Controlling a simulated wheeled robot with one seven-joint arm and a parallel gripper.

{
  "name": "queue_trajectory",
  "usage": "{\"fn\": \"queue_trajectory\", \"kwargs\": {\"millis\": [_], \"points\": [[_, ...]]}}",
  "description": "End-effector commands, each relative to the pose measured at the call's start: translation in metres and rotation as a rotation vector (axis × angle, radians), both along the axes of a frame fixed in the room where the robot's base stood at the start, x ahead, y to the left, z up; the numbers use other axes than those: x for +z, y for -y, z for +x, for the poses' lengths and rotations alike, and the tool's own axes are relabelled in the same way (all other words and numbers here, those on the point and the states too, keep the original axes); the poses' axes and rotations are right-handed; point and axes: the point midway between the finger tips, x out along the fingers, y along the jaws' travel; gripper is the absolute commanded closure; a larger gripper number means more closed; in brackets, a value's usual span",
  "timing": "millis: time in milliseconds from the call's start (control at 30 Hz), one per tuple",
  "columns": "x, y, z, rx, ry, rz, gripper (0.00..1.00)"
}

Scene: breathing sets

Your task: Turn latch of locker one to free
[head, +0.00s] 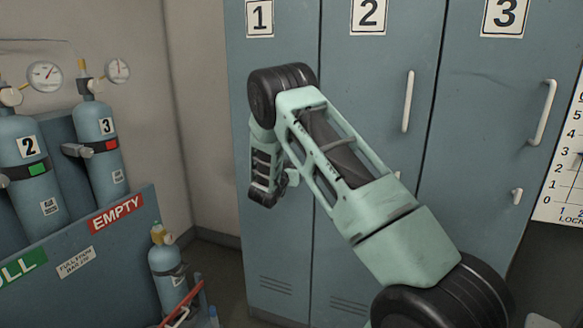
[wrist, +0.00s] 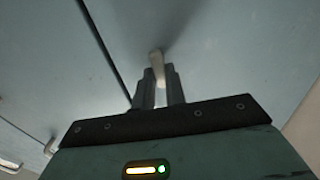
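Locker one (head: 275,100) is the blue-grey door under the "1" sign in the head view. In that view, my arm covers the middle of its door, and its latch and handle are hidden. In the wrist view, a small pale latch (wrist: 157,62) stands out from a blue-grey door. My gripper (wrist: 160,78) has its two dark fingers close on either side of the latch, and the latch fills the narrow gap between the fingertips. The fingers look shut on it. I cannot read the latch's free or locked position from here.
Lockers two (head: 365,80) and three (head: 490,80) stand to the right with pale handles; a small latch (head: 517,196) shows on locker three. A blue cylinder rack (head: 100,270) stands at the left. A small cylinder (head: 167,272) stands near the lockers.

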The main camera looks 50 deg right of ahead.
Motion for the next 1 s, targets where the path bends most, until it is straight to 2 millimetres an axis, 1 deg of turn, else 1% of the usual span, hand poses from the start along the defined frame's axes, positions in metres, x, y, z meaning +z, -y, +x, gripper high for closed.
{"fn": "queue_trajectory", "kwargs": {"millis": [267, 467, 667, 1000], "points": [[-0.0015, 0.0001, -0.0004, -0.001, 0.025, 0.010, 1.00], [-0.0038, 0.0001, -0.0006, 0.000, 0.112, 0.045, 1.00], [-0.0058, 0.0003, -0.0013, 0.000, 0.262, 0.106, 1.00], [-0.0071, 0.0015, -0.0032, -0.001, 0.562, 0.230, 1.00]]}}
